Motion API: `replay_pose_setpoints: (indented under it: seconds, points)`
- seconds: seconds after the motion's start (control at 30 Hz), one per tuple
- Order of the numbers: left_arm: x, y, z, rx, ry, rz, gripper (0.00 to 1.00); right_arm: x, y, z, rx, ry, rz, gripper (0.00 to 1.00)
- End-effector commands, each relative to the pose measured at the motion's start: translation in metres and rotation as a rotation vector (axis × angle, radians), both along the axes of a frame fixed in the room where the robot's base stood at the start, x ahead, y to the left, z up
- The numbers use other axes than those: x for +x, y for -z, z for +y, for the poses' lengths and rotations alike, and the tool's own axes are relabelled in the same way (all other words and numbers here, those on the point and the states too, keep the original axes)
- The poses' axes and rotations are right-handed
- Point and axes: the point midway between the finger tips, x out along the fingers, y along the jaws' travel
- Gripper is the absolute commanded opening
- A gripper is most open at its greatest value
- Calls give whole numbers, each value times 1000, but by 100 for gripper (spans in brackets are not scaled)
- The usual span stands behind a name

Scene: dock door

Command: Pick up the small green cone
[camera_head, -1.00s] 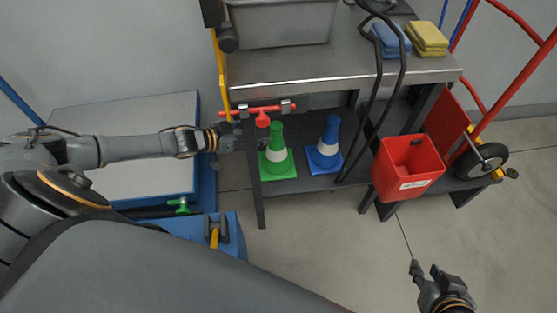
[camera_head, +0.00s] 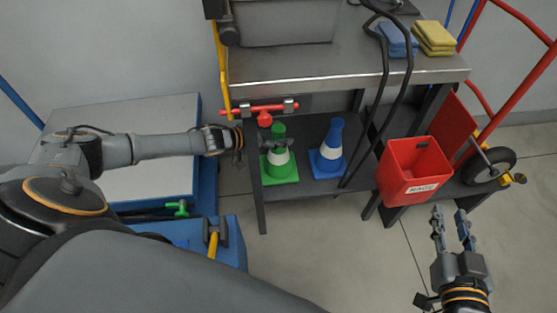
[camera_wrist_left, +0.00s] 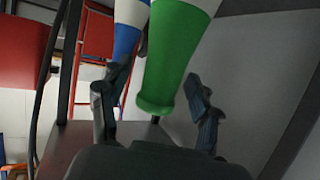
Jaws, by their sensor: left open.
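The small green cone (camera_head: 280,166) with a white band stands upright on the cart's lower shelf, left of a blue cone (camera_head: 328,158). My left gripper (camera_head: 277,143) reaches past the cart's left post, and its dark fingers are at the green cone's upper part. In the left wrist view, the green cone (camera_wrist_left: 177,60) comes between the two spread fingers of the left gripper (camera_wrist_left: 155,82), with its tip toward the palm. No firm contact shows. My right gripper (camera_head: 452,220) is open and empty over the floor at the lower right.
The cart's steel top (camera_head: 300,78) overhangs the cones and carries a grey bin (camera_head: 285,22) and blue and yellow cloths. A red bar (camera_head: 262,110) hangs just above the green cone. A red bucket (camera_head: 412,172) and red hand truck are at right.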

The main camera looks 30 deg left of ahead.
Motion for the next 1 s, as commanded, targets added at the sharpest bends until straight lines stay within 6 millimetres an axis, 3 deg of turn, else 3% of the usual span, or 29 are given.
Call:
replay_pose_setpoints:
  seconds: [0.17, 0.47, 1.0]
  points:
    - [0, 0, 0, 0, 0, 0, 63, 0, 0, 0, 0, 0, 0, 30]
    - [0, 0, 0, 0, 0, 0, 2, 0, 0, 0, 0, 0, 2, 30]
    - [0, -4, 0, -2, 1, -2, 0, -1, 2, -1, -4, 1, 18, 30]
